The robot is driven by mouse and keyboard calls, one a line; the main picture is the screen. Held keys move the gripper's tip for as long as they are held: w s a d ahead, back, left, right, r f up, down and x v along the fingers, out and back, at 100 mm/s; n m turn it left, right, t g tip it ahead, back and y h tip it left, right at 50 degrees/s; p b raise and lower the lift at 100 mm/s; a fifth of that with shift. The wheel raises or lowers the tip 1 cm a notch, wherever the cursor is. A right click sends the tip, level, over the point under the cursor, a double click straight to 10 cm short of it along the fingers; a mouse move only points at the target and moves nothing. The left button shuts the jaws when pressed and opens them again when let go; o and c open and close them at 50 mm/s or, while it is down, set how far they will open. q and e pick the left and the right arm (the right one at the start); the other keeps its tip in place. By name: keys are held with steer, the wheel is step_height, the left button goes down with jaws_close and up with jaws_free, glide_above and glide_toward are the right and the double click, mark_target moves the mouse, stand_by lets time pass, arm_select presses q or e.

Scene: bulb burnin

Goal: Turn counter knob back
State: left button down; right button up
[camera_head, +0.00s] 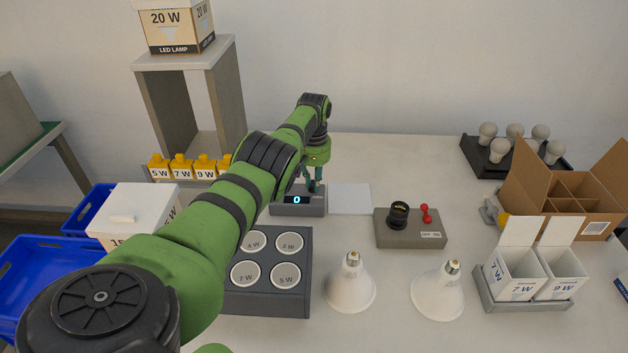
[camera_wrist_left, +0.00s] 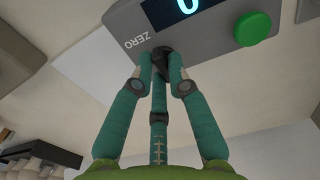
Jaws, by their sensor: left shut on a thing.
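The grey counter (camera_head: 312,209) stands on the table in the middle of the head view, its blue display reading 0. In the left wrist view the counter (camera_wrist_left: 205,35) fills the top, with the word ZERO beside a small black knob (camera_wrist_left: 162,54). My left gripper (camera_head: 314,187) reaches down to the counter from behind. In the left wrist view the gripper's teal fingers (camera_wrist_left: 164,70) are shut on the black knob, which they partly hide. The knob cannot be made out in the head view. My right gripper is not in view.
A green button (camera_wrist_left: 253,28) sits on the counter near the knob. A white plate (camera_head: 350,199) lies right of the counter, then a grey socket box (camera_head: 410,236). A dark holder (camera_head: 268,308) with several cups and two large bulbs (camera_head: 350,287) stand in front.

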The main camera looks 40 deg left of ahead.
arm_select(q)
steer(key=c, duration=1.2)
jaws_free()
steer(key=shift+r, duration=0.15)
step_height(320, 180, up, 12)
